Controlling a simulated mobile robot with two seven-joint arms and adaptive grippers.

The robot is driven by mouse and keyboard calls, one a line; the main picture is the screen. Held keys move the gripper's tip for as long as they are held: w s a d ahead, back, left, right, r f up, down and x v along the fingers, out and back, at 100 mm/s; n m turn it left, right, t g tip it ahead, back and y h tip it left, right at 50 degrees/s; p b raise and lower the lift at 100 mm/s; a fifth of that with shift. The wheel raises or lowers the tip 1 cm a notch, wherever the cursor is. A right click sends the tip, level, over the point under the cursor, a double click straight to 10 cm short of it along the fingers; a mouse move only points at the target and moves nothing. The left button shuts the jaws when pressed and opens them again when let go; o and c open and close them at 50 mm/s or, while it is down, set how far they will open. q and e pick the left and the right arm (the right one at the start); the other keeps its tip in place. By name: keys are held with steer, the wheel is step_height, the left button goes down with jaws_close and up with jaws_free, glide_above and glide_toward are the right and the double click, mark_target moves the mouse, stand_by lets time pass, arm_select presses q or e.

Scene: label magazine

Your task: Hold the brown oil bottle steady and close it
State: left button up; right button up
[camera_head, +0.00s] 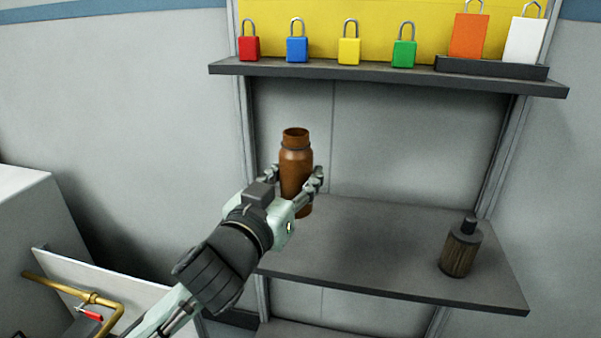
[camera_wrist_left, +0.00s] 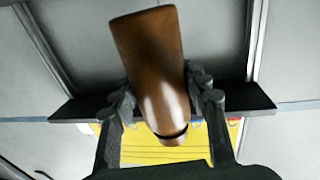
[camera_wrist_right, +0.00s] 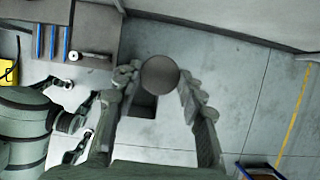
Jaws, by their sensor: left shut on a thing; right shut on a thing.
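The brown oil bottle (camera_head: 296,160) stands upright in the head view, with its neck up and its mouth uncapped. My left gripper (camera_head: 297,176) is shut on the bottle's body, one finger on each side. In the left wrist view the same bottle (camera_wrist_left: 152,65) fills the gap between the left fingers (camera_wrist_left: 160,95). My right gripper (camera_wrist_right: 160,85) shows only in the right wrist view. It is shut on a round dark grey disc, which looks like a cap (camera_wrist_right: 160,74). The right gripper and the cap are outside the head view.
A dark ribbed bottle with a black top (camera_head: 461,248) stands at the right of the lower shelf (camera_head: 360,248). Several padlocks, one of them blue (camera_head: 297,50), line the upper shelf (camera_head: 390,80). A brass pipe with a red handle (camera_head: 92,316) is at lower left.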

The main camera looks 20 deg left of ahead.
arm_select(q)
steer(key=o, duration=0.7)
steer(key=shift+c, duration=0.2)
jaws_close()
